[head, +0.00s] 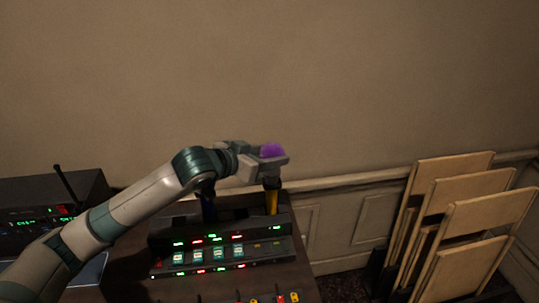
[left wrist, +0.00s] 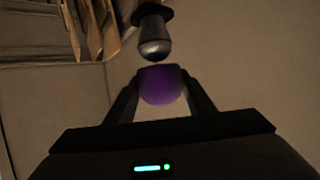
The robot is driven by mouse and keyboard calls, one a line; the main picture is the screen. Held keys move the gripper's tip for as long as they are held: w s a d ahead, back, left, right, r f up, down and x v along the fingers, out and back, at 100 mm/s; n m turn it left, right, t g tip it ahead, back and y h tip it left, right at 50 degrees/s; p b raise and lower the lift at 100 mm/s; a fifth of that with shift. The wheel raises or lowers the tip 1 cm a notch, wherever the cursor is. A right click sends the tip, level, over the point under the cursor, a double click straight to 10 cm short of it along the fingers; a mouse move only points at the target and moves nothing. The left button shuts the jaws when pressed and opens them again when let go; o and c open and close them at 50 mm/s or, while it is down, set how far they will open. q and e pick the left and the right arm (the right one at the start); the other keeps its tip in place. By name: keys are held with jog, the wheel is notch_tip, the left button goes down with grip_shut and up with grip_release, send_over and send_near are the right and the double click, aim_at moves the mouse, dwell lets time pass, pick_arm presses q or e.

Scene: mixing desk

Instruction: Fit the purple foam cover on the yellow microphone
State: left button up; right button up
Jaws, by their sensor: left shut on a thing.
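My left gripper (head: 276,160) is shut on the purple foam cover (head: 271,150), which shows above its fingers in the head view. In the left wrist view the purple foam cover (left wrist: 161,85) sits between the two fingertips. The yellow microphone (head: 272,201) stands upright at the right end of the rack on the desk, just below the gripper. Its upper part is partly hidden by the gripper in the head view. A bare grey microphone head (left wrist: 153,44) faces the cover in the left wrist view, with a narrow gap between them. My right gripper is out of view.
The mixing desk (head: 222,256) has lit buttons. A dark radio unit (head: 30,218) with an antenna is at the left. Folded wooden chairs (head: 465,215) lean at the right.

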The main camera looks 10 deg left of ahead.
aim_at(268, 179)
pick_arm(q)
jog(key=shift+p, duration=0.9)
dwell(1.0)
jog(key=shift+f, duration=0.15)
dwell(0.6)
jog(key=shift+f+b, duration=1)
jog(key=shift+f, duration=1.5)
dwell(0.5)
jog(key=o, duration=1.5)
jog(key=shift+s+a+r, duration=0.1)
jog(key=shift+s, duration=0.1)
jog(key=shift+p+v, duration=0.95)
jog(key=shift+v, duration=0.05)
jog(key=shift+p+v, duration=1.5)
jog(key=shift+v, duration=0.85)
